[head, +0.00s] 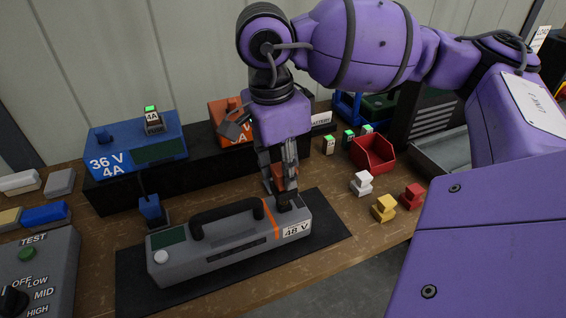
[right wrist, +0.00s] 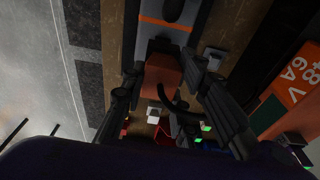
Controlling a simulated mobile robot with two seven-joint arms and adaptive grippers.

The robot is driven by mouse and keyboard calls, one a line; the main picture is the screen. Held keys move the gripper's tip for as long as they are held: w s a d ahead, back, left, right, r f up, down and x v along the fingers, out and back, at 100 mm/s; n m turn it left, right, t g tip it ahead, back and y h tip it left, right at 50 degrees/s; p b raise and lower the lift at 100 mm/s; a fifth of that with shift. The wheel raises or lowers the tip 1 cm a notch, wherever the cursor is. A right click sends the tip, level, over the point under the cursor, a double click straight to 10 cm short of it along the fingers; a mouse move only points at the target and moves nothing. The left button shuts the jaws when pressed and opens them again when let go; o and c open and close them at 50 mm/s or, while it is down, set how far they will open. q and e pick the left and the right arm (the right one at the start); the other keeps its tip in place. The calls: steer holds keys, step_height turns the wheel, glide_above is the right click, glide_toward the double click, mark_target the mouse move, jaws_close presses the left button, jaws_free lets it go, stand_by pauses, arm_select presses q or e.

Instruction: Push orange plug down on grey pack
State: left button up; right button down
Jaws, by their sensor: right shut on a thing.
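The grey pack (head: 215,247) lies on a dark mat, with a black handle, an orange stripe and a 48 V label at its right end. My right gripper (head: 283,190) points down over that right end. It is shut on the orange plug (head: 279,178), which also shows between the fingers in the right wrist view (right wrist: 162,76). The plug is at the dark socket on the pack's end; I cannot tell how far it is seated. A dark cable curves from the plug. My left gripper is not in view.
A blue 36 V charger (head: 137,150) and an orange charger (head: 228,120) stand on a black riser behind. A blue plug (head: 151,210) stands left of the pack. A red bin (head: 373,153) and small white, yellow and red blocks lie right. A grey test box (head: 38,270) is front left.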

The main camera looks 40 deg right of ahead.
steer(key=shift+f+b, duration=0.95)
steer(key=shift+f, duration=1)
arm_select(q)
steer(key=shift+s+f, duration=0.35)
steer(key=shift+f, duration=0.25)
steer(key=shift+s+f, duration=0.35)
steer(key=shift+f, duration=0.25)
arm_select(e)
steer(key=shift+f, duration=0.15)
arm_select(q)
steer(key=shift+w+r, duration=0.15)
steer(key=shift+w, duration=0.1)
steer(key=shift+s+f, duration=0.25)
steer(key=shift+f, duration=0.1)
arm_select(e)
steer(key=shift+f, duration=0.1)
steer(key=c, duration=1.3)
jaws_free()
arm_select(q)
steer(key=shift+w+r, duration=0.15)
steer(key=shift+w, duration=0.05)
